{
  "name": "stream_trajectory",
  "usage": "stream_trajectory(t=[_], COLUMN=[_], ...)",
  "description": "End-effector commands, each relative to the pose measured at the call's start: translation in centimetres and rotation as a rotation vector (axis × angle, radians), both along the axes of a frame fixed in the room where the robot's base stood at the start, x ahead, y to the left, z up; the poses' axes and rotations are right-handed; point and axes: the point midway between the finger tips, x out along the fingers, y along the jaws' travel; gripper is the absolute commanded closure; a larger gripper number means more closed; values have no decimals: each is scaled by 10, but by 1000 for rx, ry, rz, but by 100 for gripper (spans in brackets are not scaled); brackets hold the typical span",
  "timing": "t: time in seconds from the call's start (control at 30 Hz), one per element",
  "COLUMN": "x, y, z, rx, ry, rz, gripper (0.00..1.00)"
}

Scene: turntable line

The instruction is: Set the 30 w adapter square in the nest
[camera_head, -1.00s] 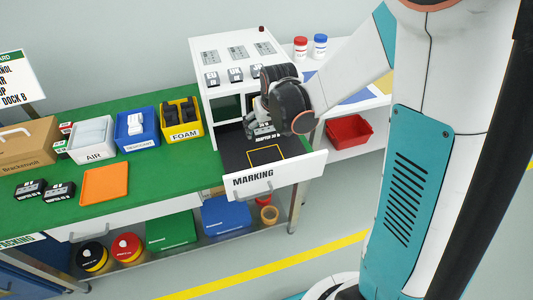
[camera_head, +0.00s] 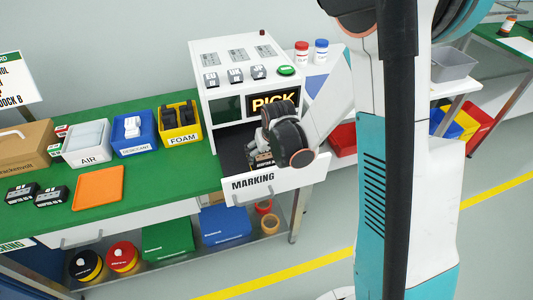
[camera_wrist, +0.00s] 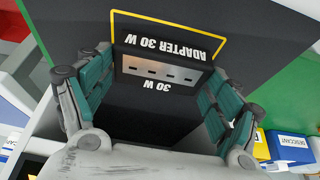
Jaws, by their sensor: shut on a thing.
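The 30 W adapter (camera_wrist: 160,70) is a black block with a grey port face and white lettering. My gripper (camera_wrist: 160,95) is shut on it, with a green-padded finger at either side. The nest, a yellow square outline (camera_wrist: 165,19) on a black drawer floor, shows beyond and beside the adapter in the wrist view. The adapter overlaps the outline; its near edge is hidden, and I cannot tell whether it touches the floor. In the head view my gripper (camera_head: 262,150) is over the open MARKING drawer (camera_head: 290,177), hiding the outline, with the adapter (camera_head: 265,162) under it.
The white marking machine (camera_head: 236,49) stands behind, its screen (camera_head: 272,103) reading PICK beside a green button (camera_head: 286,70). Two more black adapters (camera_head: 52,196) and an orange tray (camera_head: 99,188) lie on the green bench. AIR, desiccant and FOAM bins (camera_head: 181,125) stand left of the machine.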

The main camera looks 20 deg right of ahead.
Motion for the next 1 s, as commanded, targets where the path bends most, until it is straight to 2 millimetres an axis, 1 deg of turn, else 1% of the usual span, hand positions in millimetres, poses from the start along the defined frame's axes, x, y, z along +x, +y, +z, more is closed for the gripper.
stream_trajectory(t=[0.17,0.2,0.23,0.27,0.67,0.77,0.87,1.0], x=[0,0,0,0,0,0,-4,-14], y=[0,0,0,0,0,0,0,0], z=[-4,-3,-3,-3,-2,1,12,38], rx=[0,0,0,0,0,0,0,0], ry=[0,0,0,0,0,0,0,0], rz=[0,0,0,0,0,0,0,0], gripper=[47,10,3,0,0,0,0,0])
